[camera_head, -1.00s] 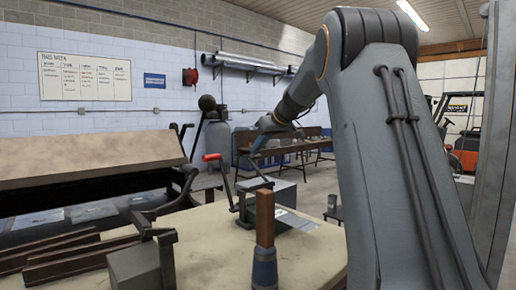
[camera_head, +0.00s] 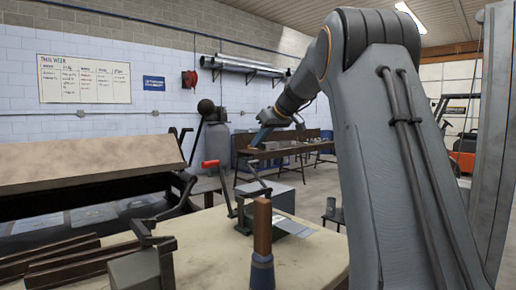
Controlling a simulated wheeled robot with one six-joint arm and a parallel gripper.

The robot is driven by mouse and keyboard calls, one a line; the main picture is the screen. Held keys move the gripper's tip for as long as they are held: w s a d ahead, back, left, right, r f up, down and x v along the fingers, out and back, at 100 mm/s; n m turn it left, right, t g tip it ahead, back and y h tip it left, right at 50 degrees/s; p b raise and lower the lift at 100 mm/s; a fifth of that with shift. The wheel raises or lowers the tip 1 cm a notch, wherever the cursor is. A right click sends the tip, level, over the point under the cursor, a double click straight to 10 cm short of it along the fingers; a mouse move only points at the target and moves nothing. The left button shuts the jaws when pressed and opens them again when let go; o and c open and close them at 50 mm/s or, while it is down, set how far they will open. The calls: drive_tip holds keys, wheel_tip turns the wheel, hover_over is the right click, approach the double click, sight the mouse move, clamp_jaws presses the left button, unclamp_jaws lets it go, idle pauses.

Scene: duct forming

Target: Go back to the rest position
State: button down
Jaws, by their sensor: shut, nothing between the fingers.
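My gripper (camera_head: 258,138) is at the end of my raised arm, in the middle of the head view. Its blue-grey fingers point down and to the left, shut and empty. It hangs in the air above and behind a red-handled crank device (camera_head: 237,200) on the workbench (camera_head: 300,258), apart from it in the picture. My arm's large grey link fills the right side and hides part of the room.
A wooden-handled tool (camera_head: 262,226) stands upright at the bench's front. Dark bars (camera_head: 60,262) lie at left, near a grey clamp-like device (camera_head: 140,265). A long machine with a brown top (camera_head: 85,160) stands behind. An orange forklift (camera_head: 463,150) is at far right.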

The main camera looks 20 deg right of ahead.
wheel_tip(320, 180, up, 9)
drive_tip(key=s+b, duration=0.2)
drive_tip(key=shift+s+d, duration=0.4)
